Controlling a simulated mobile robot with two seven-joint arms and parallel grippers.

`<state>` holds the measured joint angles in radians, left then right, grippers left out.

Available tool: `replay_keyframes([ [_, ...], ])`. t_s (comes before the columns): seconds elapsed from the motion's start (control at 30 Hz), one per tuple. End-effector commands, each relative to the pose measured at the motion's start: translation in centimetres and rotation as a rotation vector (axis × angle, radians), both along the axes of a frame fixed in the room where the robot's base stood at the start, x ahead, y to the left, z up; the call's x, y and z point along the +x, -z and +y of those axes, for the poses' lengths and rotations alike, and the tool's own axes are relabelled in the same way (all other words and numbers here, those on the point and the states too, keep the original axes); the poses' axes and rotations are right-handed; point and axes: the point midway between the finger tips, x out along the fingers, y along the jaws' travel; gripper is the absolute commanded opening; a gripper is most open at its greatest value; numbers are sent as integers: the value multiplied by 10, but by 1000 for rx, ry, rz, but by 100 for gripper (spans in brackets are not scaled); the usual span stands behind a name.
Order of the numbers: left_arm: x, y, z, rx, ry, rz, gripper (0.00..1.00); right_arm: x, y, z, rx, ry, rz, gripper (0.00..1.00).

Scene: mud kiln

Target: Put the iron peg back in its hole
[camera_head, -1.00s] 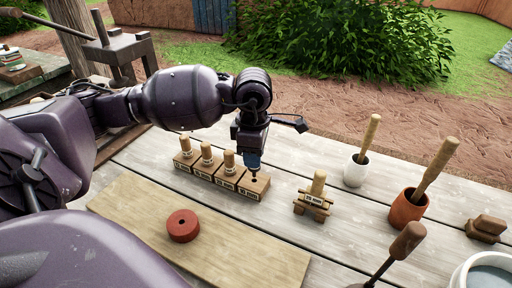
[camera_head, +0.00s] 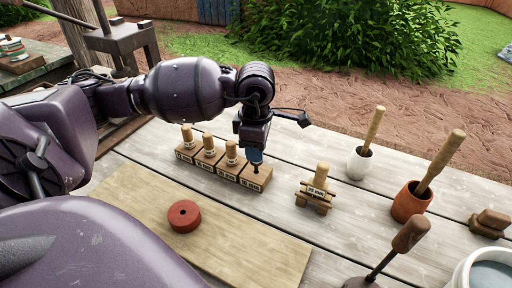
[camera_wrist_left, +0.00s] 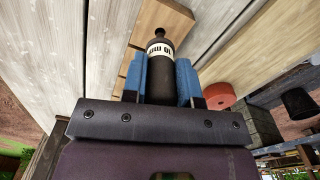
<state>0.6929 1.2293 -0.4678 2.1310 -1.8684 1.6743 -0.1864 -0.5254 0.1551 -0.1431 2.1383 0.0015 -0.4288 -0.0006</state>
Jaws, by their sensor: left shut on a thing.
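My left gripper (camera_head: 254,155) points down over the right end of a row of wooden blocks. It is shut on the dark iron peg (camera_wrist_left: 160,75), which has a white "10 mm" band and shows between the blue fingers in the left wrist view. The peg's rounded end points toward the end block (camera_head: 257,178). That block also shows in the left wrist view (camera_wrist_left: 160,18). I cannot tell whether the peg's end touches the block or is in a hole. Three blocks to the left hold light wooden pegs (camera_head: 208,142). My right gripper is not in view.
A labelled wooden peg (camera_head: 321,176) lies on a small stand to the right. A red ring (camera_head: 184,216) lies on a board (camera_head: 235,250) in front.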

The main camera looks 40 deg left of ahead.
Motion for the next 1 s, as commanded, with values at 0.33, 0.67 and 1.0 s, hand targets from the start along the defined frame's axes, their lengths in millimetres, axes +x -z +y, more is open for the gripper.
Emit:
replay_keyframes([
  [0.33, 0, 0, 0, -1, 0, 0, 0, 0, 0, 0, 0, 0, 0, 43],
  [0.67, 0, 2, 0, 0, 0, 1, 0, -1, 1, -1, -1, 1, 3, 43],
  [1.0, 0, 5, 0, 0, 0, 1, 0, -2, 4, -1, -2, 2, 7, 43],
])
